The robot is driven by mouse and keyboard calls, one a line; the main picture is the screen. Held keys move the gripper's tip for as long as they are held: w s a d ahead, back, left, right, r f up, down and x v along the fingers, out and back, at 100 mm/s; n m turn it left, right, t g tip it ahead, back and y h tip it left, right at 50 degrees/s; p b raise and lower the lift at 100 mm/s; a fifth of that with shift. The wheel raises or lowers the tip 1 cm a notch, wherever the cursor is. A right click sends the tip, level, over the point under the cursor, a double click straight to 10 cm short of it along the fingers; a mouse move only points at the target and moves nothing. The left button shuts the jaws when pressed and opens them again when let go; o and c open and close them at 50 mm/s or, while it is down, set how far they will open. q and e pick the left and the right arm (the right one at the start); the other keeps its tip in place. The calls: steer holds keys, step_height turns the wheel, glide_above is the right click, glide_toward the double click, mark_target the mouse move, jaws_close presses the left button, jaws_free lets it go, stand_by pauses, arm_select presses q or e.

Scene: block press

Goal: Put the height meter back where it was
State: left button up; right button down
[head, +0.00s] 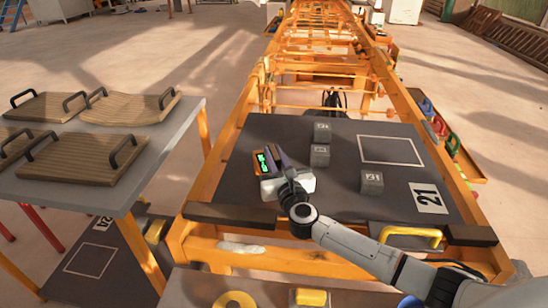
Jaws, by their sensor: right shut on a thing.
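My left gripper is not in view.
Grey numbered blocks (371,182) stand right of the meter, two more behind (319,155) (322,133). A white outlined square (391,150) on the board is empty. A yellow handle (411,236) sits at the front edge. A side table (178,135) holds wooden boards with black handles.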

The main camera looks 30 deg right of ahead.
steer(key=shift+r, duration=0.1)
steer(key=c, duration=1.7)
jaws_free()
steer(key=shift+f, duration=0.2)
steer(key=shift+r, duration=0.25)
steer(key=p+v, duration=0.1)
steer(key=v, duration=1.1)
steer(key=shift+f, duration=0.15)
